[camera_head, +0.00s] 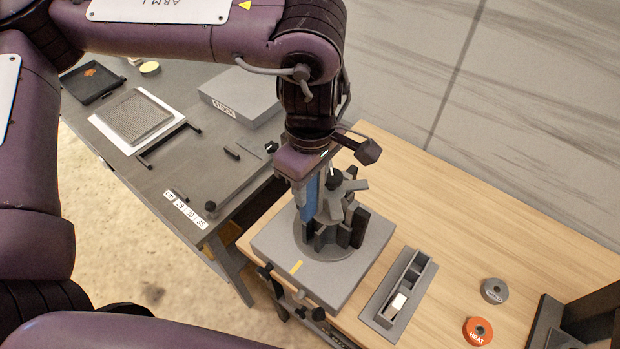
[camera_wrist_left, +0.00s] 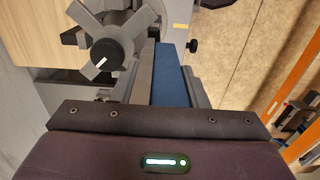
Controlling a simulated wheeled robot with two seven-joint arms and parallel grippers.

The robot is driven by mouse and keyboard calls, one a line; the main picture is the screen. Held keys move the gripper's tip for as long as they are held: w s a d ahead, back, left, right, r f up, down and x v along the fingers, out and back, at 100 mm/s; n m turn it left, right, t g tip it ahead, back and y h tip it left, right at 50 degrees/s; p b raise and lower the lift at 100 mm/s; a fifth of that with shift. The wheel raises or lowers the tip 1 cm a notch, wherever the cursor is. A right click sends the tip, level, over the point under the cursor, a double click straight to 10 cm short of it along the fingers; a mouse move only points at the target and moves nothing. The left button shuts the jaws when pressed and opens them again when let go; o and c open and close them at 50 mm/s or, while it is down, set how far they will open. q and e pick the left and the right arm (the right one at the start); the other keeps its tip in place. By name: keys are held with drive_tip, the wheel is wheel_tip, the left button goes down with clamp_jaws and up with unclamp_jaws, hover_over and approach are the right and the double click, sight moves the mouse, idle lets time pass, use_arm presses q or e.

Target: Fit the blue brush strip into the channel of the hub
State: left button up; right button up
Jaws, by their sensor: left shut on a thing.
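The blue brush strip (camera_head: 308,203) hangs below my left gripper (camera_head: 313,182), which is shut on it. It points down along the left side of the hub (camera_head: 321,240). In the left wrist view the blue strip (camera_wrist_left: 171,76) runs away from my gripper beside grey walls, close to the hub's knob and spokes (camera_wrist_left: 108,52). The hub is grey with dark upright blocks and stands on a grey base plate (camera_head: 277,235). The strip's lower end and the channel are partly hidden, so I cannot tell whether the strip is inside it. My right gripper is not in view.
A grey holder (camera_head: 412,275) with a white block stands right of the base. An orange HEAT disc (camera_head: 478,330) and a grey disc (camera_head: 494,290) lie farther right. A grey table (camera_head: 150,190) with a mesh tray (camera_head: 135,117) and a grey box (camera_head: 240,93) is on the left.

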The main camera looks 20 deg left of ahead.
sight(309, 214)
use_arm(q)
drive_tip(key=shift+f, duration=0.6)
drive_tip(key=shift+s+f+b, duration=0.15)
drive_tip(key=shift+f+b, duration=0.2)
drive_tip(key=shift+b, duration=0.2)
drive_tip(key=shift+f+b, duration=0.95)
drive_tip(key=shift+f, duration=0.4)
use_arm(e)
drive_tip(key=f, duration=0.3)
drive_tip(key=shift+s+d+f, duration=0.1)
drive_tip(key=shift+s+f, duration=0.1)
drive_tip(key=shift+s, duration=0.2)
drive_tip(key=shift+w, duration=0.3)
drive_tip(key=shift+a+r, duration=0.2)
use_arm(q)
drive_tip(key=shift+r+p, duration=0.1)
drive_tip(key=shift+p, duration=0.4)
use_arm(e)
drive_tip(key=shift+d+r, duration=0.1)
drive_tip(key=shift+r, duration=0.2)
use_arm(q)
drive_tip(key=shift+f+b, duration=2.2)
drive_tip(key=shift+f, duration=0.7)
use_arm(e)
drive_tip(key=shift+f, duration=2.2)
use_arm(q)
drive_tip(key=shift+r, duration=0.25)
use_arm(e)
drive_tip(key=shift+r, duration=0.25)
